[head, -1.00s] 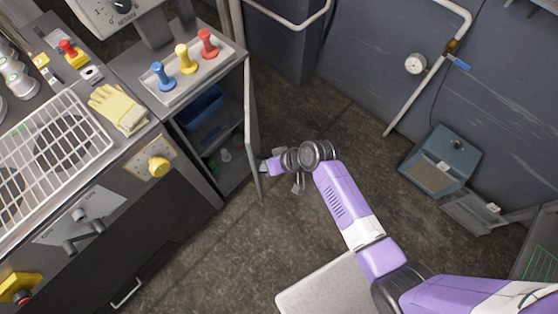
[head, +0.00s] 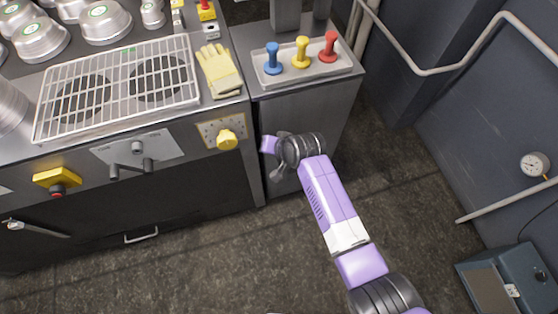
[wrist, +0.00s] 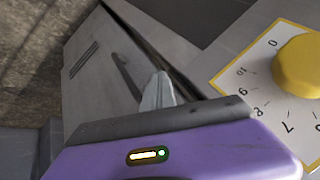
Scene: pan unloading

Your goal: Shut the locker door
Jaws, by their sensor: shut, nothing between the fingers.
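The locker (head: 325,90) is the grey cabinet under the tray of coloured levers, right of the stove. Its grey door (head: 315,185) now lies across the front, and the inside no longer shows. In the wrist view the door (wrist: 95,75) has slots and a dark handle-like strip. A narrow dark gap runs along its edge beside the stove; I cannot tell whether it is fully flush. My gripper (head: 276,174) is shut and empty, in front of the door near the stove-side edge. Its fingertips (wrist: 158,92) point at the door; contact is unclear.
The stove with a yellow knob (head: 227,140) and a wire rack (head: 118,85) stands to the left. A yellow glove (head: 219,70) lies on it. The lever tray (head: 305,72) sits on the locker. The floor (head: 210,260) in front is clear. A pipe and gauge (head: 534,165) are on the right wall.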

